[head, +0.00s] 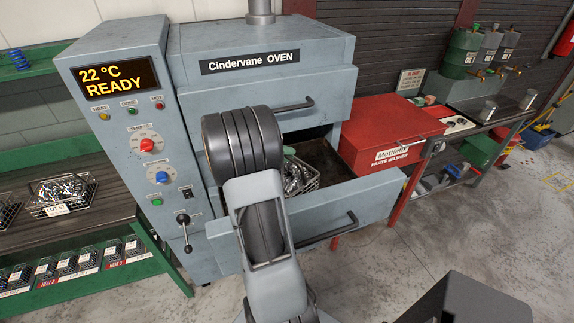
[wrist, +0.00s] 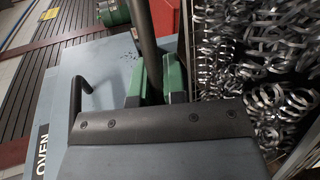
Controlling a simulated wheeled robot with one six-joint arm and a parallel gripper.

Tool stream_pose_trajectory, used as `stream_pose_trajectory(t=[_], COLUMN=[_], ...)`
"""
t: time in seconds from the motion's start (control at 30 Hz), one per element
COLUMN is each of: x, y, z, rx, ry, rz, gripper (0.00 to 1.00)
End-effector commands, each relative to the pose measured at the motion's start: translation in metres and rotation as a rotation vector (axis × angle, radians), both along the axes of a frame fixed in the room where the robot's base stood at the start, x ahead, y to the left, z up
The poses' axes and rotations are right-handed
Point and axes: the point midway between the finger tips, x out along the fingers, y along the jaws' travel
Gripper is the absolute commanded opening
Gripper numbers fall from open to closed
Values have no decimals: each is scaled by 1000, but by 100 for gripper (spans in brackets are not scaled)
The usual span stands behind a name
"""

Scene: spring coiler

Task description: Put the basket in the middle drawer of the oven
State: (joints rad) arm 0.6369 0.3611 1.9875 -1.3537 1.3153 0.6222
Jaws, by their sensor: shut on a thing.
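The basket (head: 312,184) is a wire basket full of shiny metal coils. In the head view it shows within the outline of the oven's pulled-out drawer (head: 365,196), below the shut top drawer (head: 250,90). My arm hides its left part, and I cannot tell whether it rests on the drawer floor. In the wrist view the basket's coils (wrist: 270,70) fill the right side. My gripper (wrist: 150,85), with green fingertips, is shut on a dark bar beside the coils, which looks like the basket's handle.
The oven's control panel (head: 140,150) stands left, reading 22 °C READY. A bench at the left holds another wire basket (head: 62,193) of coils. A red parts washer (head: 385,135) stands right of the drawer.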

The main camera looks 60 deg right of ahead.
Motion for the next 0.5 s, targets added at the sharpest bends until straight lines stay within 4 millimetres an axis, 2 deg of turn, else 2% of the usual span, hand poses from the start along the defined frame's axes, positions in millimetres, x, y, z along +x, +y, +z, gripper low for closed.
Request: stream_pose_trajectory(t=[0.3,0.5], x=[0,0], y=[0,0], z=[-15,-36], rx=[-2,-2], ry=[0,3], rz=[0,0], gripper=[0,0])
